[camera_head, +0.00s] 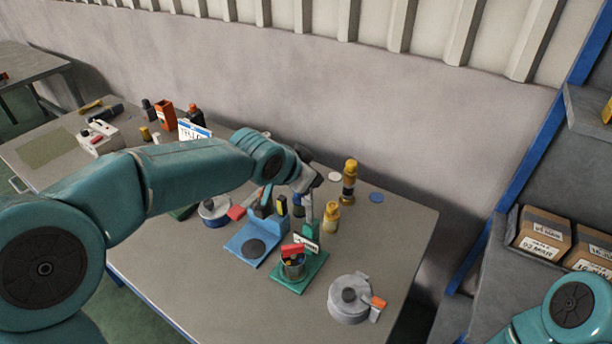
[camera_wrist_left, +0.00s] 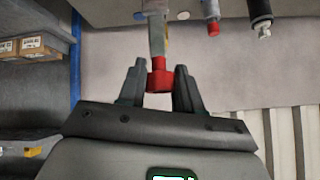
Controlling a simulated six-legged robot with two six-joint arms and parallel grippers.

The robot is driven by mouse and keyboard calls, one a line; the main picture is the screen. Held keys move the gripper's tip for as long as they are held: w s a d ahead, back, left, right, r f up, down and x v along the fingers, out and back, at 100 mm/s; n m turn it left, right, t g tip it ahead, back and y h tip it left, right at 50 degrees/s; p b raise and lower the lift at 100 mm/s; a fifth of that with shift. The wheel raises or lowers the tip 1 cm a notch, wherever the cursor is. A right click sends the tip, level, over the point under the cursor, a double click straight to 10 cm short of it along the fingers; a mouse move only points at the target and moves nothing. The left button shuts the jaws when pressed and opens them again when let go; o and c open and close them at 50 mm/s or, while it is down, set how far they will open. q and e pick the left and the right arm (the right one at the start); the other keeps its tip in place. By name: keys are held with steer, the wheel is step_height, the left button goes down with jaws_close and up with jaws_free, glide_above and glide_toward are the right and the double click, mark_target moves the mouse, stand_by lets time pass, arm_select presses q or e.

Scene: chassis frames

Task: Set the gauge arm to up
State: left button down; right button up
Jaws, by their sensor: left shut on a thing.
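My left gripper (camera_head: 308,184) reaches in over the back of the bench, above a green-based fixture (camera_head: 297,282) with a small label plate. A grey bar (camera_head: 309,207), which looks like the gauge arm, runs roughly upright between the gripper and the fixture. In the left wrist view my left gripper (camera_wrist_left: 160,88) is shut on the red tip (camera_wrist_left: 160,76) of a grey bar, between both fingers. The bar's far end is cut off by the frame edge. My right gripper is out of view.
A blue-based fixture (camera_head: 256,249) stands just left. Shelving with boxes (camera_head: 543,233) is at the right. The bench's right edge area is mostly clear.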

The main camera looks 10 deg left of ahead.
arm_select(q)
steer(key=shift+w+d, duration=0.1)
stand_by(0.3)
steer(key=c, duration=0.8)
jaws_free()
steer(key=b+v, duration=0.2)
steer(key=v, duration=1.4)
steer(key=shift+r, duration=0.1)
